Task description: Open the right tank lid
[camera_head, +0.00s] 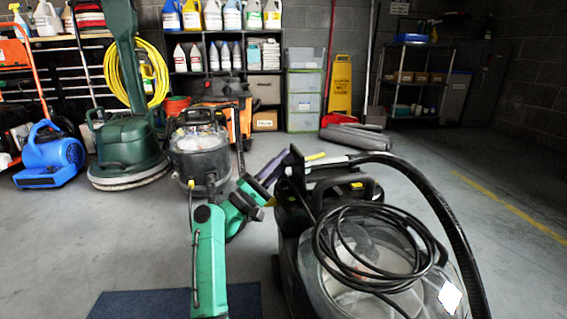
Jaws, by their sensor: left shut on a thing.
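A black cleaning machine (291,244) with a clear rounded tank (348,262) stands at the lower right. Its lid area is partly covered by a coiled black hose (365,222), so I cannot make out the lid's edge or whether it is raised. My green left arm rises from the bottom middle. My left gripper (274,190) is at the upper left side of the machine, shut on a part there. The exact part is too small to tell. My right gripper is not in view.
A thick black hose (455,237) arches over the machine's right side. A black canister vacuum (200,158), a green floor polisher (128,150) and a blue blower (50,158) stand behind left. A blue mat (150,305) lies in front. The floor at right is clear.

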